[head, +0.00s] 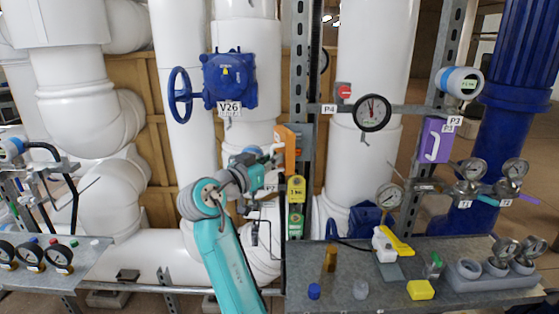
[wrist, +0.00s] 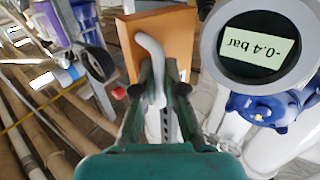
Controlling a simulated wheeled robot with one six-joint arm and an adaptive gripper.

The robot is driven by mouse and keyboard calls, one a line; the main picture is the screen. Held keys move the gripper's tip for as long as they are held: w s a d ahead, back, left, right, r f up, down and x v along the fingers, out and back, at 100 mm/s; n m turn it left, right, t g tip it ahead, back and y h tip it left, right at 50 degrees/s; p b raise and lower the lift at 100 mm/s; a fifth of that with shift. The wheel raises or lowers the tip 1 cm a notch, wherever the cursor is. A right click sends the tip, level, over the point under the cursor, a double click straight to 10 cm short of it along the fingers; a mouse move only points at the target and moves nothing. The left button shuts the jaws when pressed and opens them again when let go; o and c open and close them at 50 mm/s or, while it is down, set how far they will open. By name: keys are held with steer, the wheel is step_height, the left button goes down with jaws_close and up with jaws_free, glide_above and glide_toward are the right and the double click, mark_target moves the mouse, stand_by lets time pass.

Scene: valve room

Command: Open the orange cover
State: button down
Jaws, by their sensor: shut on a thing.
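The orange cover (head: 290,145) is at the middle of the head view, beside the grey steel upright. It shows there as a narrow, partly hidden shape; its exact swing angle cannot be told. In the wrist view the orange cover (wrist: 180,35) fills the top middle, with a pale curved handle (wrist: 148,48) on its face. My gripper (wrist: 158,88) is shut on this handle, one finger on each side. In the head view my gripper (head: 272,157) reaches the cover from the left, and the handle is hidden there.
A blue valve (head: 230,78) labelled V26 with a handwheel is above my arm. A purple cover (head: 436,140) and a dial gauge (head: 372,112) are to the right. A round display (wrist: 258,45) is close right in the wrist view. A workbench (head: 340,280) holds small items below.

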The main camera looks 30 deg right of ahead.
steer(key=shift+w+a+f, duration=0.1)
steer(key=shift+w+a, duration=0.25)
steer(key=shift+w, duration=0.15)
stand_by(0.3)
steer(key=c, duration=1.2)
jaws_free()
